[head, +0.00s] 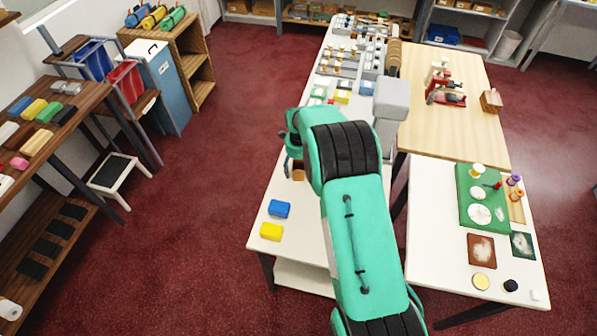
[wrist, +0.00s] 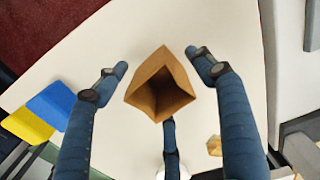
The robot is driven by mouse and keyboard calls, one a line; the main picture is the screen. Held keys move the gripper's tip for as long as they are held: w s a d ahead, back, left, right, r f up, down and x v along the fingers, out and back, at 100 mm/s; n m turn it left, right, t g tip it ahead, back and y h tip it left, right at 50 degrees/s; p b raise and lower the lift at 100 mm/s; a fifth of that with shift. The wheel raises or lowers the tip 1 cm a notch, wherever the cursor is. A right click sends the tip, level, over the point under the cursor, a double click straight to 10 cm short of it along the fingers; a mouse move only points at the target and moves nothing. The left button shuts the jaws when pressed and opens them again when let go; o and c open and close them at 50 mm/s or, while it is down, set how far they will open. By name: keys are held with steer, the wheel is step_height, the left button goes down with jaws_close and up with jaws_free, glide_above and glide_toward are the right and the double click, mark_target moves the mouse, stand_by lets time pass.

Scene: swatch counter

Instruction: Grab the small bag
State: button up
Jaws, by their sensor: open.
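The small bag (wrist: 160,88) is a brown paper bag with an open top, seen from above in the wrist view. It stands on the white counter (wrist: 85,60). My gripper (wrist: 160,75) is open, with its blue fingers spread around the bag on the left, right and lower side. Gaps show between the bag and the left and right fingers; I cannot tell whether the lower finger touches it. In the head view, a small brown part of the bag (head: 298,171) shows beside my gripper, and my green arm hides much of the counter there.
A small tan object (wrist: 214,145) lies near the right finger. Sorted trays (head: 340,62) fill the counter's far end.

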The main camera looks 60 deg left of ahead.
steer(key=shift+f, duration=0.25)
stand_by(0.4)
steer(key=c, duration=0.9)
